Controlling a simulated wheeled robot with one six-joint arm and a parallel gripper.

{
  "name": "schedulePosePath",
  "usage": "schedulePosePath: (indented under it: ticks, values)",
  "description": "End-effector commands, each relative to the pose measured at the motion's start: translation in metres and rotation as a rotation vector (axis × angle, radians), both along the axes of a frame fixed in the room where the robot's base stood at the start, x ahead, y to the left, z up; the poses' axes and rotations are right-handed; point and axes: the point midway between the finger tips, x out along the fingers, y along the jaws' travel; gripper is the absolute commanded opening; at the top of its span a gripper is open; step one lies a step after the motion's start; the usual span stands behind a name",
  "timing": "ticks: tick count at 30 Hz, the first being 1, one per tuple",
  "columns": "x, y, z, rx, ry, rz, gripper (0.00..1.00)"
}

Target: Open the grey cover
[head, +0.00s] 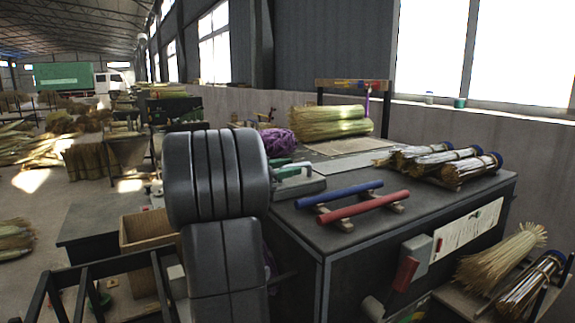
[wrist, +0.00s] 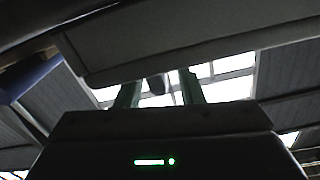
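In the wrist view, the two pale green fingers of my gripper (wrist: 160,90) stand apart, with a visible gap between them. A small dark rounded piece (wrist: 155,84) shows in that gap, and neither finger visibly closes on it. A broad grey panel (wrist: 180,42) crosses above the fingers and reaches down to their tips; I cannot tell whether it is the grey cover or whether they touch. In the head view, a grey box (head: 418,250) with a red lever (head: 405,274) sits on the bench's front side. My gripper is not visible there.
The dark bench (head: 390,205) carries a blue bar (head: 338,194), a red bar (head: 365,206), a grey-green device (head: 296,180) and tied broom bundles (head: 455,168). A wooden box (head: 143,230) and a black rail frame (head: 110,276) stand at the left. More straw lies at lower right.

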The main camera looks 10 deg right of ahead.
Motion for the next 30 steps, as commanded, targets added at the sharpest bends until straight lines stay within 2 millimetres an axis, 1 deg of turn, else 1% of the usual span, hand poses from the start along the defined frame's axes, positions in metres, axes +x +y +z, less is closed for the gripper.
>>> schedulePosePath:
  ticks: [3, 10, 14, 15, 24, 30]
  values:
    - [0.001, -0.004, 0.000, -0.001, 0.000, 0.000, 0.34]
    - [0.001, -0.004, 0.000, -0.001, 0.000, 0.000, 0.34]
    - [0.001, -0.004, 0.000, 0.000, 0.000, 0.000, 0.09]
    - [0.001, -0.004, 0.000, 0.000, 0.000, 0.000, 0.01]
    - [0.002, -0.003, 0.002, -0.003, 0.005, 0.000, 0.00]
    - [0.005, -0.002, 0.012, -0.023, 0.054, 0.000, 0.00]
